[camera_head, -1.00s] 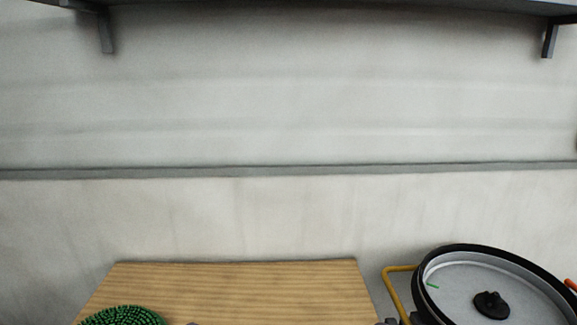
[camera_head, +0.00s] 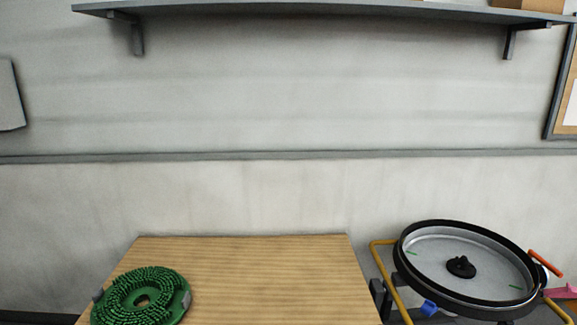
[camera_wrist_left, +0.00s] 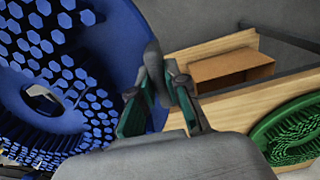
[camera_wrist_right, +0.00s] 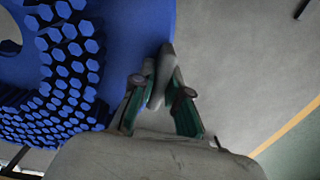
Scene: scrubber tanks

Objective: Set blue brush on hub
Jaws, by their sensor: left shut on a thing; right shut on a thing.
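The blue brush (camera_wrist_left: 75,70) is a large round disc with a bristled face and a hole in its middle; it fills the left of the left wrist view. It also fills the left of the right wrist view (camera_wrist_right: 75,60). My left gripper (camera_wrist_left: 160,90) is shut on a grey lug at its rim. My right gripper (camera_wrist_right: 160,90) is shut on another grey lug at the rim. The hub (camera_head: 460,266) is a small black knob in the middle of a round, black-rimmed pan (camera_head: 425,245) at the right of the head view. Neither gripper shows in the head view.
A green brush (camera_head: 142,297) lies on the wooden tabletop (camera_head: 270,275), whose right part is bare. A yellow rail (camera_head: 385,270) stands between table and pan. An orange handle (camera_head: 545,263) sits at the pan's right. An open cardboard box (camera_wrist_left: 232,70) shows in the left wrist view.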

